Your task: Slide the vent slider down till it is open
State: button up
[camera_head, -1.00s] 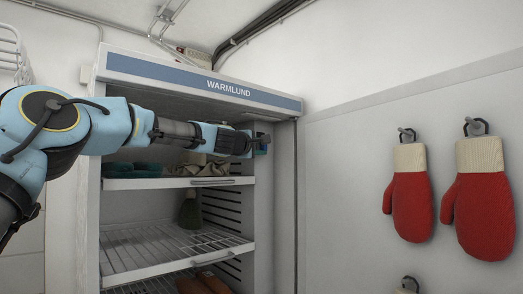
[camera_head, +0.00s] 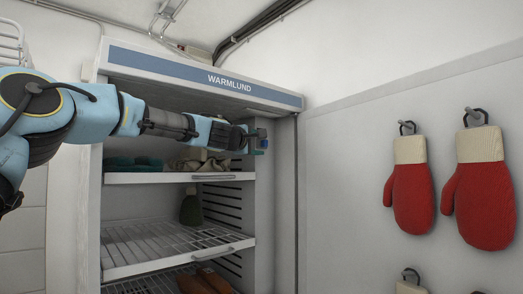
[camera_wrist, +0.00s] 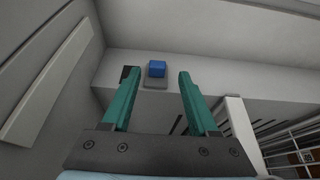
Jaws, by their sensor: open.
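The vent slider shows in the wrist view as a blue knob (camera_wrist: 157,68) on a grey plate (camera_wrist: 156,84), set on the pale inner side wall of the drying cabinet (camera_head: 203,79). A dark patch lies just left of the plate, partly behind the left finger. My gripper (camera_wrist: 158,75) is open, its two teal fingers apart, one on each side of the knob in the picture. I cannot tell whether they touch the wall. In the head view my gripper (camera_head: 260,140) is inside the cabinet's upper right, and the arm hides part of the top compartment.
A top shelf (camera_head: 180,178) with cloth items and a wire shelf (camera_head: 150,250) lie below my arm. Brown shoes (camera_head: 205,281) sit lower down. Red mittens (camera_head: 412,200) hang on the right wall.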

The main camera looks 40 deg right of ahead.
jog(key=b+v, duration=0.5)
jog(key=v, duration=0.3)
jog(key=shift+s+a, duration=0.15)
jog(key=shift+f, duration=0.1)
